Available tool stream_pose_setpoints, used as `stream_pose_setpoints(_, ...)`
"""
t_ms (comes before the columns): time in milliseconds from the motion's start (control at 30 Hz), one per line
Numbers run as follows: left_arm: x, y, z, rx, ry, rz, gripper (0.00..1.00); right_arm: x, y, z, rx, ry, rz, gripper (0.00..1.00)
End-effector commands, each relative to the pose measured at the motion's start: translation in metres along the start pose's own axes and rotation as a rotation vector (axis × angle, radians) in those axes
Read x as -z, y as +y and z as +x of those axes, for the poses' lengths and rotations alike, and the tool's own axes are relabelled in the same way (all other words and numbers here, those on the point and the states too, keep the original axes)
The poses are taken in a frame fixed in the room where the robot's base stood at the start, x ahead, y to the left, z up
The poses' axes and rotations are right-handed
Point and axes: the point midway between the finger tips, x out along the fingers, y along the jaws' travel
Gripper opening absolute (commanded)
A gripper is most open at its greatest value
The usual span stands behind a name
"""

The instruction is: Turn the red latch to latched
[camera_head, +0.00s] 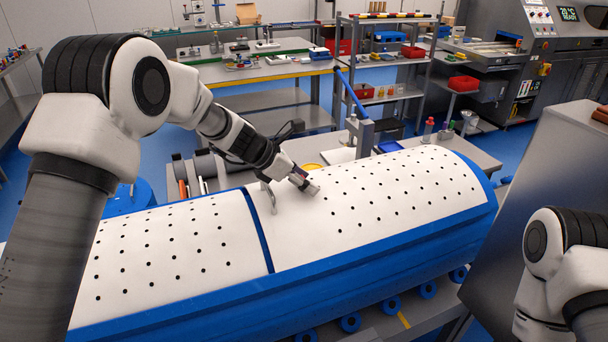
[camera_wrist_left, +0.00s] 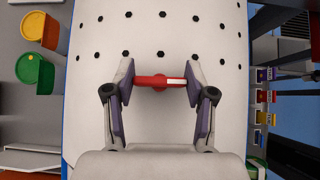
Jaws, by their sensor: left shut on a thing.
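The red latch (camera_wrist_left: 157,81) shows in the left wrist view as a short red bar with a white strip at its right end. It sits on the white curved cover (camera_wrist_left: 160,118) and lies crosswise between the fingers of my left gripper (camera_wrist_left: 158,92). The gripper is shut on it, with one finger at each end of the bar. In the head view my left gripper (camera_head: 305,182) is low over the white perforated cover (camera_head: 400,180) of the blue tub (camera_head: 380,258), and it mostly hides the latch. My right gripper is out of view.
A dark blue seam (camera_head: 258,228) splits the cover. A grey bench (camera_head: 468,157) with small bottles lies behind the tub. A grey cabinet (camera_head: 545,160) stands at the right.

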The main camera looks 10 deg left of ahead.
Motion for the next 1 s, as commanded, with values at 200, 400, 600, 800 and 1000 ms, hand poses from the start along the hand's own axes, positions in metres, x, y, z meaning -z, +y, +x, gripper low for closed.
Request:
stream_pose_setpoints(200, 0.0015, -0.0007, 0.0014, 0.025, 0.003, 0.022, 0.2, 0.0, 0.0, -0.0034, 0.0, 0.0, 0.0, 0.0)
stream_pose_setpoints(400, 0.0019, -0.001, 0.0018, 0.027, 0.003, 0.024, 0.2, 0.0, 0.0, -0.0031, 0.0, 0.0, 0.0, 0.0)
stream_pose_setpoints(600, 0.0018, -0.001, 0.0017, 0.027, 0.003, 0.024, 0.8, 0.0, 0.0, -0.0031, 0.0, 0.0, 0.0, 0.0)
stream_pose_setpoints(800, 0.001, -0.0006, 0.0011, 0.025, 0.002, 0.024, 0.8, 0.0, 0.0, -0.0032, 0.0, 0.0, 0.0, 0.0)
stream_pose_setpoints(1000, 0.0, 0.0002, -0.0062, 0.024, 0.0, 0.025, 0.8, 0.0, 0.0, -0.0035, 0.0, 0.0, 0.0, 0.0)
